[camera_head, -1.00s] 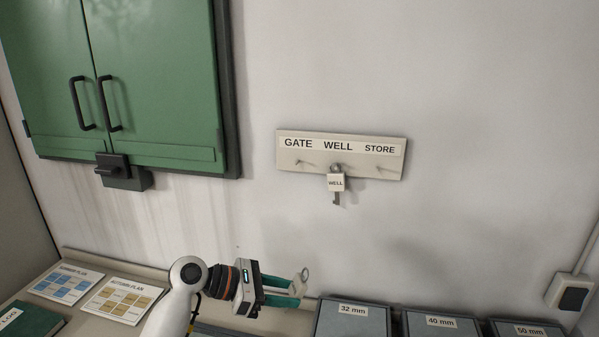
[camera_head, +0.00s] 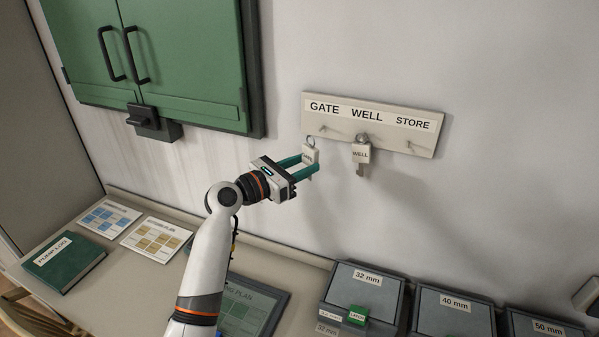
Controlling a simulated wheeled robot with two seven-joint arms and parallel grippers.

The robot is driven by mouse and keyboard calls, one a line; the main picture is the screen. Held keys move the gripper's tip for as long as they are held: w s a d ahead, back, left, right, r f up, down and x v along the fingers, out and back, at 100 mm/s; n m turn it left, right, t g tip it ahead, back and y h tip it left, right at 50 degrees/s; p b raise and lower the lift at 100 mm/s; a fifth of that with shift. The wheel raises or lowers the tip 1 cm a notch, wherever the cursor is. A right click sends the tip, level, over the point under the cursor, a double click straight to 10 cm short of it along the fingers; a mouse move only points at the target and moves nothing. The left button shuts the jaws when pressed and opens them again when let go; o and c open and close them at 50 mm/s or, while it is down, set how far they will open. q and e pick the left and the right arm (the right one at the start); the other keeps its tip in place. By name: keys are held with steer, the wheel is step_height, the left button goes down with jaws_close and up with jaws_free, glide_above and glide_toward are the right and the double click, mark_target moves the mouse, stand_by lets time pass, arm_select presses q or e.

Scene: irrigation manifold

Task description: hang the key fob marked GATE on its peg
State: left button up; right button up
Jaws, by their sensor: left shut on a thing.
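My left gripper (camera_head: 312,160) is shut on the GATE key fob (camera_head: 309,154), a small pale tag with a dark label that is too small to read clearly. The fob's metal ring (camera_head: 311,141) stands up above the fingers. The pale key board (camera_head: 420,145) on the wall is labelled GATE, WELL and STORE. The ring is just below and left of the GATE peg (camera_head: 323,128); I cannot tell the gap in depth. The WELL fob (camera_head: 361,153) hangs with its key on the middle peg. The STORE peg (camera_head: 410,144) is bare. My right gripper is not in view.
A green cabinet (camera_head: 190,60) with a dark latch (camera_head: 155,123) is on the wall at left. Grey bins, marked 32 mm (camera_head: 367,278), 40 mm (camera_head: 455,302) and 50 mm (camera_head: 547,327), stand below. A green book (camera_head: 65,262) and plan cards lie on the bench. The wall around the board is clear.

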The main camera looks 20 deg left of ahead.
arm_select(q)
steer(key=shift+w+f+b, duration=0.25)
steer(key=shift+w+b, duration=0.45)
steer(key=shift+w, duration=0.25)
steer(key=w+b, duration=0.3)
steer(key=w, duration=0.2)
steer(key=shift+w+d+f, duration=0.15)
steer(key=shift+w, duration=0.05)
stand_by(0.4)
steer(key=o, duration=1)
steer(key=shift+w+f, duration=0.1)
